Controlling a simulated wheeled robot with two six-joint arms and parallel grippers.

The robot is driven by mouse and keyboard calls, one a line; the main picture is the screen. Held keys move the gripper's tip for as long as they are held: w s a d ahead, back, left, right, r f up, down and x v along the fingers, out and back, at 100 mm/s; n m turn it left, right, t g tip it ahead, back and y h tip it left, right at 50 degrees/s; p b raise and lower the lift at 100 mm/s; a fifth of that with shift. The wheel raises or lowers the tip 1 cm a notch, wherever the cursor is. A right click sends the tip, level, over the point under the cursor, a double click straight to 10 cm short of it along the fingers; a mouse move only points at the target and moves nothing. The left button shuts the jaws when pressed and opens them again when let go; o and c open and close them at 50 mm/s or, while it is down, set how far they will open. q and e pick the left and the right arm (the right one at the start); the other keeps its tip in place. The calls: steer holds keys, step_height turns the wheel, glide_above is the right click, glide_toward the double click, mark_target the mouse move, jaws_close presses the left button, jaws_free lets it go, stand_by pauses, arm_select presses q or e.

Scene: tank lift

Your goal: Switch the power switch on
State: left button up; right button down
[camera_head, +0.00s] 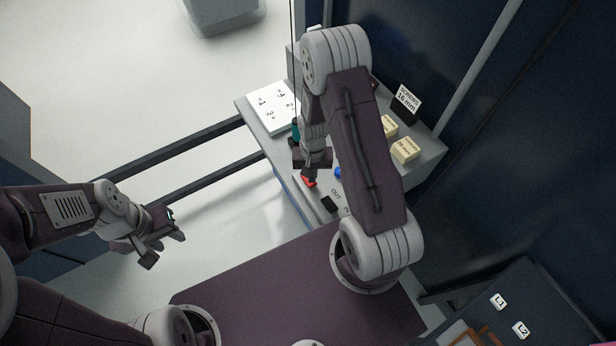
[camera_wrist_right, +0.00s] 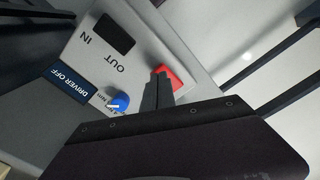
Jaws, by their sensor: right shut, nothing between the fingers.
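A red switch (camera_head: 309,182) sits on the grey control panel, partly covered by my right gripper (camera_head: 312,172). In the right wrist view the red switch (camera_wrist_right: 169,77) shows at the tips of my shut, empty right gripper (camera_wrist_right: 157,88). The fingertips overlap its edge in the picture; I cannot tell whether they touch it. No lettering that marks it as the power switch is readable. My left gripper (camera_head: 166,246) is open and empty over the floor at the left, far from the panel.
A black rocker (camera_wrist_right: 113,33) by IN and OUT lettering, a blue knob (camera_wrist_right: 120,101) and a DRIVER OFF display (camera_wrist_right: 68,87) share the panel. A white plate (camera_head: 271,107), yellow boxes (camera_head: 405,150) and a screws sign (camera_head: 406,104) stand behind. Dark rails (camera_head: 190,147) run left.

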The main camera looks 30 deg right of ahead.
steer(key=shift+f+b, duration=0.85)
steer(key=shift+f, duration=0.2)
stand_by(0.5)
steer(key=shift+r, duration=0.1)
step_height(320, 180, up, 7)
steer(key=p, duration=0.6)
stand_by(0.3)
